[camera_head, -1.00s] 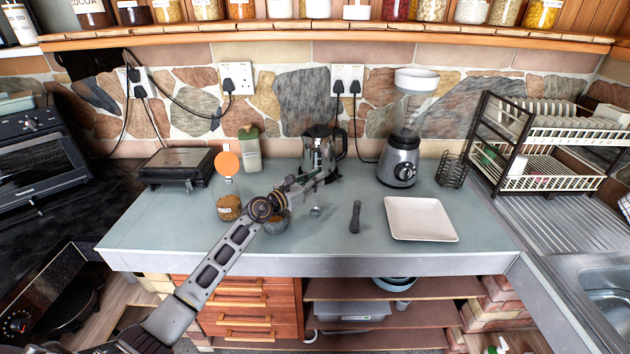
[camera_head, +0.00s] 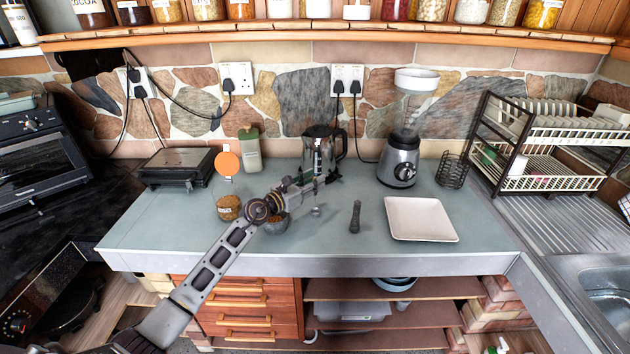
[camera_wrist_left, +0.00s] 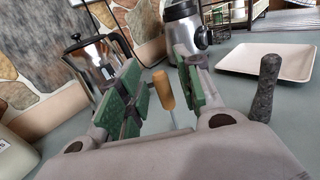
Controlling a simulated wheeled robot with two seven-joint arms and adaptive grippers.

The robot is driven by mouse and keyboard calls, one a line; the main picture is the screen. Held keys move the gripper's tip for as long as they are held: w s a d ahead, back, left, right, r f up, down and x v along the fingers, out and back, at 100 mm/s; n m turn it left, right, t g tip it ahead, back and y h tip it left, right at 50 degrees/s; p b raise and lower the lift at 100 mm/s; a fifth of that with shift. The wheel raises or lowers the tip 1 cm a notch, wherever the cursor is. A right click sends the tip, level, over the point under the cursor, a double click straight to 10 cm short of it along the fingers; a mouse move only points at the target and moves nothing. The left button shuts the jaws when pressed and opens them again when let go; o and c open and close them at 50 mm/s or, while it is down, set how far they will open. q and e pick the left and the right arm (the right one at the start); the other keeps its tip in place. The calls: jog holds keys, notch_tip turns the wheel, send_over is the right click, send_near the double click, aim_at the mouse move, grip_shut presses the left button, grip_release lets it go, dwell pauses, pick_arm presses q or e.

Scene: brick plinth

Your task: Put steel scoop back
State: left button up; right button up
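The steel scoop has a pale wooden handle (camera_wrist_left: 163,89), which stands upright between the green finger pads in the left wrist view. Its small metal bowl (camera_head: 316,211) hangs just below my left gripper (camera_head: 322,180) in the head view. My left gripper (camera_wrist_left: 160,85) appears shut on the handle, above the counter. A small bowl of brown grounds (camera_head: 276,223) sits just left of the scoop, partly hidden by my left wrist. A jar with brown contents (camera_head: 228,208) stands further left, near an orange disc (camera_head: 227,163). My right gripper is not in view.
A kettle (camera_head: 321,150) stands behind my left gripper. A green-lidded container (camera_head: 249,150) is at the back left. The front counter (camera_head: 180,245) is clear.

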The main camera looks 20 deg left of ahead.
pick_arm(q)
jog(key=b+v, duration=0.1)
jog(key=v, duration=1)
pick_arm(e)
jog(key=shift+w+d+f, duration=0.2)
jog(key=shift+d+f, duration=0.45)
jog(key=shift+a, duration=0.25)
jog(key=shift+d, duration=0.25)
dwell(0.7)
